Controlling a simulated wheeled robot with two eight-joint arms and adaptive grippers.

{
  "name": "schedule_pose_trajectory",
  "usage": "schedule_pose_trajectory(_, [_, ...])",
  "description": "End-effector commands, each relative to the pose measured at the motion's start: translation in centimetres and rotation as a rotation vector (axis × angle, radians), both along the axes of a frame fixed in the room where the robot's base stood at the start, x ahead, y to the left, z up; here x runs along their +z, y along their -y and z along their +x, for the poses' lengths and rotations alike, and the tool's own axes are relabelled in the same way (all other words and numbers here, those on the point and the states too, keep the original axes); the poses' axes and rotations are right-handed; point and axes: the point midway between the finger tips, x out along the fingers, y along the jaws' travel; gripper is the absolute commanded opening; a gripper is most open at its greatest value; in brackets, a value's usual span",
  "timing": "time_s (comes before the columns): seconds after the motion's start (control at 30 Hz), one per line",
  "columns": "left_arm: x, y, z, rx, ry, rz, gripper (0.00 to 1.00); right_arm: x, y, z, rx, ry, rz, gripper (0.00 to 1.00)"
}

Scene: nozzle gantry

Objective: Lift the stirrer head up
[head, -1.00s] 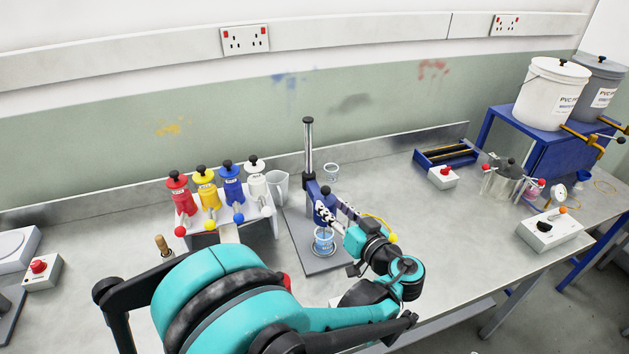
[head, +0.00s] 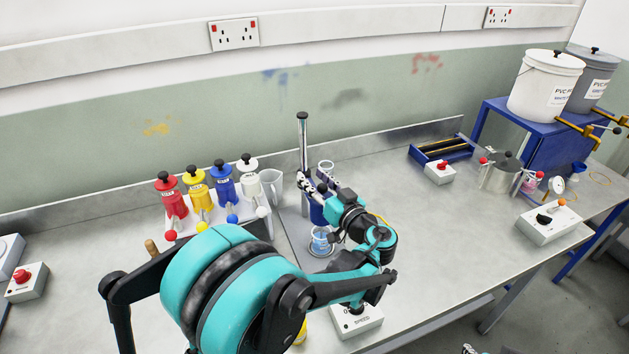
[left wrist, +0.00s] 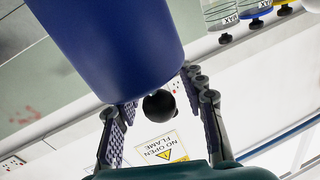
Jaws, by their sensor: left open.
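The stirrer stands mid-bench: a silver post (head: 303,140) on a grey base plate, with a blue stirrer head (head: 317,212) on it, partly hidden by my left gripper and wrist. A glass beaker with blue liquid (head: 321,240) stands below the head. My left gripper (head: 314,184) is open at the upper part of the head, near the post. In the left wrist view the blue head (left wrist: 110,45) fills the upper left. A black ball knob (left wrist: 159,105) appears between the spread fingers (left wrist: 160,108); I cannot tell if they touch it. My right gripper is not in view.
Red, yellow, blue and white bottles (head: 222,182) stand on a white rack at left, near a clear jug (head: 272,186). A control box (head: 357,320) sits beneath my left arm. A blue tray (head: 440,148) and a red-button box (head: 439,172) stand at right; bare bench lies between.

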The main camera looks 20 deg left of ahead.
Motion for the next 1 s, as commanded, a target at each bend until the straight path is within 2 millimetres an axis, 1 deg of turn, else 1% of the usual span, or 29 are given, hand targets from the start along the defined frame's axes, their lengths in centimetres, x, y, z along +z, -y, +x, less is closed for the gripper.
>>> schedule_pose_trajectory(0.17, [0.0,0.0,0.0,0.000,0.000,0.000,0.41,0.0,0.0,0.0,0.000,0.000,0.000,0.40])
schedule_pose_trajectory(0.2, [0.0,0.0,0.0,0.000,0.000,0.000,0.30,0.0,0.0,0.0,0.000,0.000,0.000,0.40])
schedule_pose_trajectory(0.27, [0.0,0.0,0.0,-0.001,0.000,0.000,0.14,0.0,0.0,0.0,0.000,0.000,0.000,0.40])
schedule_pose_trajectory(0.3, [0.0,0.0,0.0,-0.001,0.000,0.000,0.04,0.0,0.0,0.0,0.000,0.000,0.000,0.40])
schedule_pose_trajectory(0.33, [0.0,0.0,0.0,-0.001,0.000,0.000,0.00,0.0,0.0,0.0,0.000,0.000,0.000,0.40])
schedule_pose_trajectory(0.67, [0.1,0.0,0.0,0.000,0.000,0.000,0.00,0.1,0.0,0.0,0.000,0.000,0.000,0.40])
schedule_pose_trajectory(0.77, [0.6,0.0,0.0,0.000,0.000,0.000,0.00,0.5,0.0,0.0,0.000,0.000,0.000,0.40])
schedule_pose_trajectory(0.87, [2.0,0.0,0.0,-0.001,0.000,0.000,0.00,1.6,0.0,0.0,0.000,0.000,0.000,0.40])
schedule_pose_trajectory(1.0, [5.1,0.0,0.0,-0.001,0.000,0.000,0.00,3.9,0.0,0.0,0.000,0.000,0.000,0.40])
